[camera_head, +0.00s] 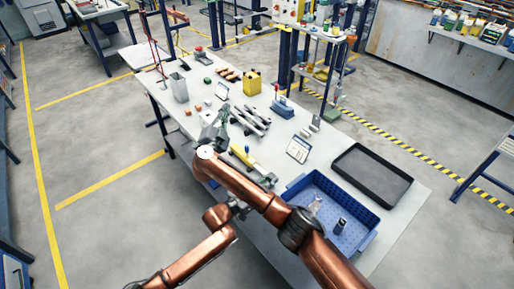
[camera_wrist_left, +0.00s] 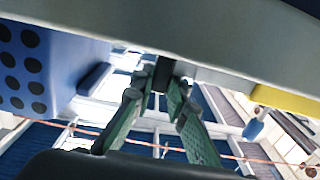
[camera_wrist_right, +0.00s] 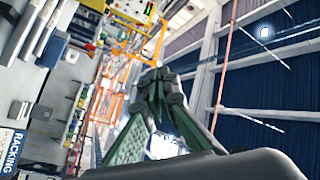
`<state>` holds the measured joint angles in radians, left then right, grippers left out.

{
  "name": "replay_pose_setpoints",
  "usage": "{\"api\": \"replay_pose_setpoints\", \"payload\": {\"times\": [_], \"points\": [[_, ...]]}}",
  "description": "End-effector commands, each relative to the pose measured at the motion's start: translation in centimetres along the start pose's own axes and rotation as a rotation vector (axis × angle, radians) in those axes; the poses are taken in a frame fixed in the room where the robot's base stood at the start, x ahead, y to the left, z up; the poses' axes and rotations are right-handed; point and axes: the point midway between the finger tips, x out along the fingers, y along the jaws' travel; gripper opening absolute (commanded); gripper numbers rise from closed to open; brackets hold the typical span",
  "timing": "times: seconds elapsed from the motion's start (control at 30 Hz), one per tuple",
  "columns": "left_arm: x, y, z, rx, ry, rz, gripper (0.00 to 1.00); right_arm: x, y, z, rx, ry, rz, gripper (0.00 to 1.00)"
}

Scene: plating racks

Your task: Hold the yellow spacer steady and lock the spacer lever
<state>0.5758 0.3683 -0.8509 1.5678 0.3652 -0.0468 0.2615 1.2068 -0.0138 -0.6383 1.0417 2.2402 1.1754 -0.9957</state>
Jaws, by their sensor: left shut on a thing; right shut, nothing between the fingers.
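The yellow spacer (camera_head: 243,156) lies on the table near its front edge, with grey parts at its lower right end. A yellow piece (camera_wrist_left: 285,100), probably the spacer, shows in the left wrist view. My left gripper (camera_head: 243,205) is at the table's front edge, below the spacer in the picture. Its fingers (camera_wrist_left: 165,85) are shut on a small dark piece (camera_wrist_left: 163,72) below a pale bar; I cannot tell whether this is the spacer lever. My right gripper (camera_head: 222,112) is shut and empty, above and left of the spacer; its closed fingertips show in the right wrist view (camera_wrist_right: 160,85).
A blue perforated bin (camera_head: 362,233) with small items and a black tray (camera_head: 372,176) stand at the right. Grey bars (camera_head: 250,122), a yellow container (camera_head: 252,83) and a blue holder (camera_head: 283,108) stand farther back. My right arm crosses over the table's front edge.

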Motion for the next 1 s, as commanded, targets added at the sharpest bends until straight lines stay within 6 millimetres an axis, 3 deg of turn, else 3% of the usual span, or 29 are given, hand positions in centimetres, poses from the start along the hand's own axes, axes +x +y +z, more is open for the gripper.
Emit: {"api": "replay_pose_setpoints", "payload": {"times": [0.03, 0.2, 0.4, 0.53, 0.67, 0.77, 0.87, 1.0], "points": [[0.0, 0.0, 0.0, 0.0, -0.001, 0.0, 0.0, 1.4, -1.4, -1.0, 0.028, -0.003, -0.085, 0.0], [0.0, 0.0, 0.0, 0.0, -0.001, 0.0, 0.0, 3.9, -6.3, -3.0, 0.1, -0.074, -0.371, 0.0], [0.0, 0.0, 0.0, 0.0, -0.001, 0.0, 0.0, 4.1, -10.3, -4.2, 0.115, -0.24, -0.657, 0.0], [0.0, 0.0, 0.0, 0.0, -0.001, 0.0, 0.0, 3.2, -11.2, -4.1, 0.087, -0.393, -0.797, 0.0], [0.0, 0.0, 0.0, 0.0, -0.001, 0.0, 0.0, 2.0, -10.6, -3.7, 0.032, -0.57, -0.888, 0.0], [0.0, 0.0, 0.1, 0.0, -0.001, 0.0, 0.0, 1.0, -8.9, -3.4, -0.028, -0.721, -0.921, 0.0], [0.0, 0.0, 0.1, 0.0, -0.001, 0.0, 0.0, 0.0, -6.3, -3.1, -0.098, -0.877, -0.916, 0.0], [0.0, 0.0, 0.1, 0.0, -0.001, 0.0, 0.0, -1.0, -1.1, -3.4, -0.211, -1.093, -0.845, 0.0]]}}
